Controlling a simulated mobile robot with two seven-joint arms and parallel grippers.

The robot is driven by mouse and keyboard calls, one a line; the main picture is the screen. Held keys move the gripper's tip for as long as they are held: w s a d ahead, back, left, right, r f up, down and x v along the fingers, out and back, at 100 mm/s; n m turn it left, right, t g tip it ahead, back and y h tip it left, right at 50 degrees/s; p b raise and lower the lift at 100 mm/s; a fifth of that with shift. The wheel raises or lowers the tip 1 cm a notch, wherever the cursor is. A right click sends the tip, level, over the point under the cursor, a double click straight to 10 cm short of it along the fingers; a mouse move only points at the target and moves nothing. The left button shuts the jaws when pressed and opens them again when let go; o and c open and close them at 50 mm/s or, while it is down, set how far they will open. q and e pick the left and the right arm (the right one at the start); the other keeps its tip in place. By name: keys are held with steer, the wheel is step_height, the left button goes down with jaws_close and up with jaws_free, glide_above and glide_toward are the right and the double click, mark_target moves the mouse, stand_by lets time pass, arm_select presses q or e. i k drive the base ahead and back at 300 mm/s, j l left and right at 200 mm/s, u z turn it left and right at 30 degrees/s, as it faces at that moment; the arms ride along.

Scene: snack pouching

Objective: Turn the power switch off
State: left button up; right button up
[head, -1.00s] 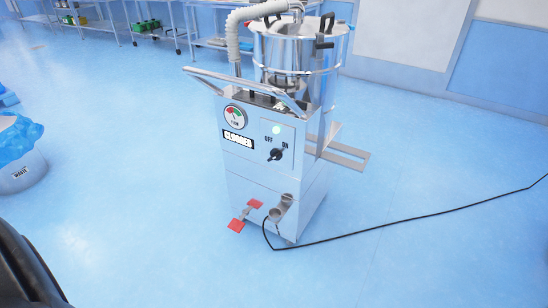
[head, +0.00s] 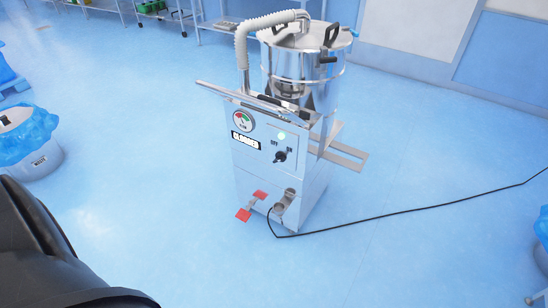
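The power switch (head: 280,157) is a black rotary knob on the front panel of a white and steel vacuum machine (head: 262,185), in the middle of the head view. Its panel is marked OFF at the left and ON at the right, and the knob appears turned toward ON. A pale green lamp (head: 281,135) glows above the labels. A round gauge (head: 243,121) and a sign reading CLOGGED (head: 245,141) are to the left. Neither gripper is in view.
A black cable (head: 400,211) runs from the machine's lower front across the floor to the right. Red pedals (head: 243,215) jut out low in front. A waste bin (head: 40,165) with a blue liner stands at left. Blue floor (head: 190,225) before the machine is clear.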

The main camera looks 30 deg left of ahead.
mark_target(280, 156)
steer(key=i+j, duration=0.3)
steer(key=j, duration=0.2)
steer(key=i+j, duration=0.25)
steer(key=j, duration=0.2)
steer(key=i+j, duration=0.3)
steer(key=j, duration=0.2)
steer(key=k+u, duration=0.05)
